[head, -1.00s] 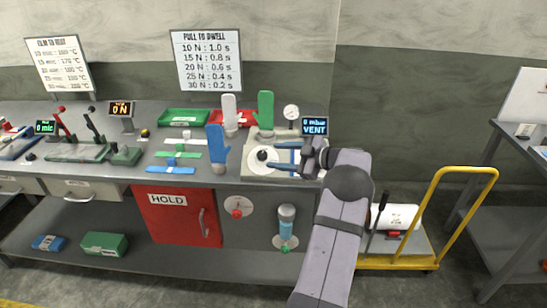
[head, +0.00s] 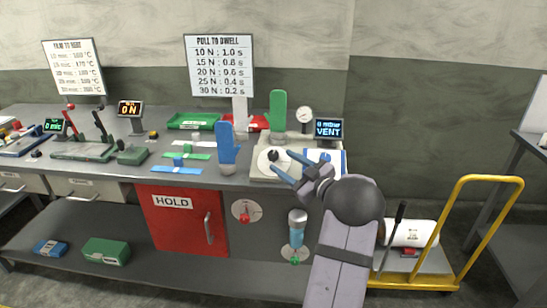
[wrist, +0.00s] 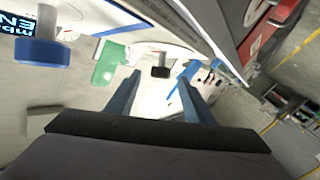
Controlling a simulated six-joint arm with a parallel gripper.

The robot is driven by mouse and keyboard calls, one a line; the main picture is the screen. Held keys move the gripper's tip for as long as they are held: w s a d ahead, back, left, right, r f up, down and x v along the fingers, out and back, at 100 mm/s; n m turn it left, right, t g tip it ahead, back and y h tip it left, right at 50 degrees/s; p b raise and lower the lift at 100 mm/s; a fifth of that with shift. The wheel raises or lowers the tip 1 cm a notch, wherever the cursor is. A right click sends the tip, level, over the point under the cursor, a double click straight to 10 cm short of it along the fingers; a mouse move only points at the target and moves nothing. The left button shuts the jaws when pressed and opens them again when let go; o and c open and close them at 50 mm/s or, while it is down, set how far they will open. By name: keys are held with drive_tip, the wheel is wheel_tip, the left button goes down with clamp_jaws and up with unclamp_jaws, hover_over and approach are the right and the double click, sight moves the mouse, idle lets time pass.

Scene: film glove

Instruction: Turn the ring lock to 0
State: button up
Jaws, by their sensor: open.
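A round white dial with a black knob (head: 272,155) sits on the pale bench unit; I take it to be the ring lock, though its markings are too small to read. In the wrist view the black knob (wrist: 160,71) shows beyond and between my fingertips. My gripper (head: 281,160) is open and empty, its two blue fingers pointing at the dial from the right. The fingers also frame the wrist view (wrist: 158,78). Whether the fingertips touch the dial I cannot tell.
A blue glove form (head: 228,150) stands left of the dial, with a green one (head: 277,108) behind it. A VENT display (head: 328,129) and a gauge (head: 304,115) stand behind. A blue-edged white plate (head: 338,163) lies to the right. A yellow cart (head: 462,240) is at right.

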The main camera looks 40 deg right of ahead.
sight(278, 157)
drive_tip(key=shift+w+a+p, duration=0.1)
drive_tip(key=shift+w+p, duration=0.45)
drive_tip(key=shift+w, duration=2.45)
drive_tip(key=c, duration=1.1)
drive_tip(key=shift+o, duration=0.3)
drive_tip(key=shift+r, duration=0.1)
drive_tip(key=shift+r+n+y+p, duration=0.15)
drive_tip(key=shift+n+y+p, duration=0.55)
drive_tip(key=shift+n+p, duration=0.15)
drive_tip(key=shift+n+g+y+p, duration=0.65)
drive_tip(key=shift+n+g+y, duration=0.15)
drive_tip(key=shift+n+y, duration=0.25)
drive_tip(key=shift+f, duration=0.2)
drive_tip(key=o, duration=1)
